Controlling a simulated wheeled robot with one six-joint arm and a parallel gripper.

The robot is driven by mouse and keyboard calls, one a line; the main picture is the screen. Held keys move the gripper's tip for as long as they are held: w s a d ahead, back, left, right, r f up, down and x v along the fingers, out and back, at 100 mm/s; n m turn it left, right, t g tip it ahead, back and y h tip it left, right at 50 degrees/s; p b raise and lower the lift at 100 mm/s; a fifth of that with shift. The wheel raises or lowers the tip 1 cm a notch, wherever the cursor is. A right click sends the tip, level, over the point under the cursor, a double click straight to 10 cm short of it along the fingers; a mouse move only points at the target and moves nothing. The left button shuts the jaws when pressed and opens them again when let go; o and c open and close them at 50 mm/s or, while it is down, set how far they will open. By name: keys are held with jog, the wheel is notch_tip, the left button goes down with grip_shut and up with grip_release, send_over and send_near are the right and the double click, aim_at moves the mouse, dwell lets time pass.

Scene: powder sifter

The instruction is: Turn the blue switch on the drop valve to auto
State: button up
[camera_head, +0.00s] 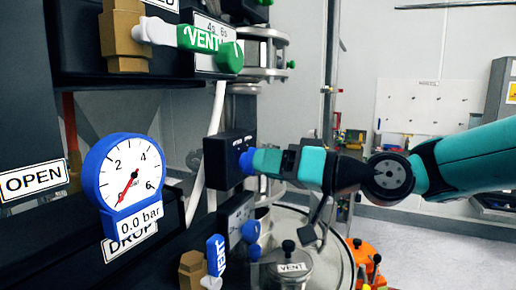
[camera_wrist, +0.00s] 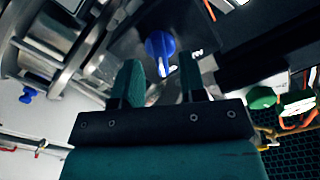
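A blue switch (camera_head: 247,161) sits on the face of a black box (camera_head: 216,162) in the head view. My gripper (camera_head: 258,162) is right at this switch, coming from the right and covering part of it. In the wrist view the blue switch (camera_wrist: 160,45) lies ahead of and between the two spread fingertips of my gripper (camera_wrist: 161,70). A gap shows on both sides of it, and the fingers do not appear closed on it. The box's lettering is too small or hidden to read, so the auto mark cannot be made out.
A second blue knob (camera_head: 251,231) is on a lower black box. A metal VENT lid (camera_head: 291,268) lies below my arm. Open floor is at right.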

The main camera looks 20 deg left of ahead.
jog(key=shift+a, duration=0.9)
jog(key=shift+c, duration=0.4)
